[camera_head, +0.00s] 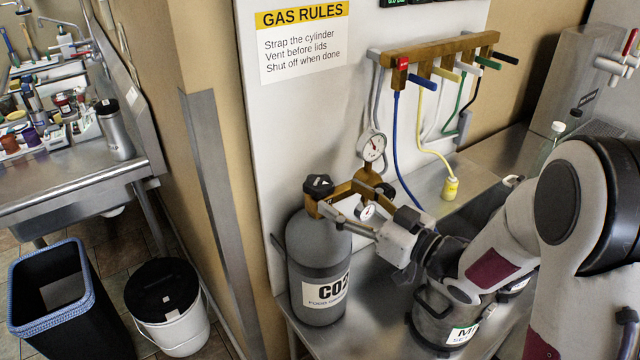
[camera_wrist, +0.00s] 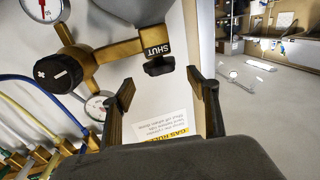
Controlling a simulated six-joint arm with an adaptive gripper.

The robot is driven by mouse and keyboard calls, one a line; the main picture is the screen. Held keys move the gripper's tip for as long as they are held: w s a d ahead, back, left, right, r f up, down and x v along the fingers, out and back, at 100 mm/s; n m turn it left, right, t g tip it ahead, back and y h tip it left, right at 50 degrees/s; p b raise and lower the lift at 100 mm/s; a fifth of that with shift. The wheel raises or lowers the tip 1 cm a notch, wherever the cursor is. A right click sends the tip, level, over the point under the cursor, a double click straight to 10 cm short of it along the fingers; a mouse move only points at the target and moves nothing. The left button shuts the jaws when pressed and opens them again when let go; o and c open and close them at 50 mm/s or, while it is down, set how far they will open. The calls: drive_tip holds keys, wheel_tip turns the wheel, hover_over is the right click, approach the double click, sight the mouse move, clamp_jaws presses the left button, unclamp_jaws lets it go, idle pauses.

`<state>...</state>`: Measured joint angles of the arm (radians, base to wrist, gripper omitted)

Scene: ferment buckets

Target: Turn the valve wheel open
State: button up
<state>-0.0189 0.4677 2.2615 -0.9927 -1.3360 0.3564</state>
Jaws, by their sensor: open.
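The black valve wheel (camera_head: 318,186) sits on top of the grey CO2 cylinder (camera_head: 318,255), on a brass valve body (camera_head: 345,193). In the wrist view the wheel (camera_wrist: 158,66) shows beside a tag (camera_wrist: 157,50) reading SHUT. My gripper (camera_head: 336,212) is at the brass fittings near the cylinder's top, close to the wheel. In the wrist view its two fingers (camera_wrist: 160,80) are spread, with the wheel appearing between and just past the tips. Nothing is held; I cannot tell whether a finger touches the brass.
A black regulator knob (camera_wrist: 58,73) and pressure gauges (camera_head: 371,147) crowd the valve. A brass manifold (camera_head: 440,52) with coloured levers and hoses hangs on the wall board. A dark metal bucket (camera_head: 440,315) stands right of the cylinder, under my arm.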

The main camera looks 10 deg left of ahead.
sight(330, 190)
drive_tip(key=shift+x, duration=3.6)
drive_tip(key=c, duration=1.1)
